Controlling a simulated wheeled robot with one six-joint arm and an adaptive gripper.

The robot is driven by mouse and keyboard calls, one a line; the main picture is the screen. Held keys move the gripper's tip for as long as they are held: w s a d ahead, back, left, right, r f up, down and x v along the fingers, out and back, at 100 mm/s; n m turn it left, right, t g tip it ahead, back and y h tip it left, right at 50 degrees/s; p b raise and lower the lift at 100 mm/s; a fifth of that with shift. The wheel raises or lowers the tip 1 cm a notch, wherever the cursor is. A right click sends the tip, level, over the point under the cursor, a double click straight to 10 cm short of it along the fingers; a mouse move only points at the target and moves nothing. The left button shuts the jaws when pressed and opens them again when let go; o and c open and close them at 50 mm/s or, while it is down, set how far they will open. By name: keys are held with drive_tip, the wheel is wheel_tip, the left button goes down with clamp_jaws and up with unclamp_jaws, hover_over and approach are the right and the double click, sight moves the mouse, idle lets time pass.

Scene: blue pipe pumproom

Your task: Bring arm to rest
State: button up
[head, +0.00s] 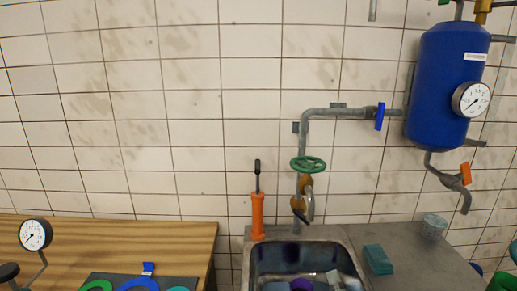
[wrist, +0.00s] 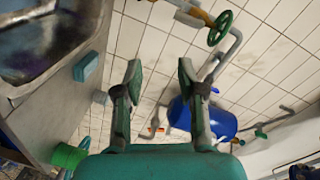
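My gripper (wrist: 158,85) shows in the wrist view with its two fingers spread well apart. It is open and nothing is between the fingers. Behind it are the tiled wall and the blue tank (wrist: 210,118), both some way off. The head view shows neither my gripper nor my arm clearly.
In the head view, a blue tank (head: 444,90) with a gauge (head: 471,99) hangs at right. A green handwheel (head: 308,163) sits above the sink (head: 305,245). A wooden counter (head: 180,238) is at left.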

drive_tip(key=s+f+n, duration=0.4)
drive_tip(key=s+f, duration=0.6)
drive_tip(key=f, duration=0.1)
drive_tip(key=s+f+n, duration=0.2)
drive_tip(key=s+n, duration=0.1)
drive_tip(key=s, duration=0.7)
drive_tip(key=s+d+f+n+g, duration=0.1)
drive_tip(key=s+f+n, duration=0.1)
drive_tip(key=s, duration=0.7)
drive_tip(key=s+f+n, duration=0.2)
drive_tip(key=s+n, duration=0.2)
drive_tip(key=s, duration=0.6)
drive_tip(key=shift+s+d+f+g, duration=0.15)
drive_tip(key=shift+s+d+g, duration=0.15)
drive_tip(key=shift+d+g, duration=0.1)
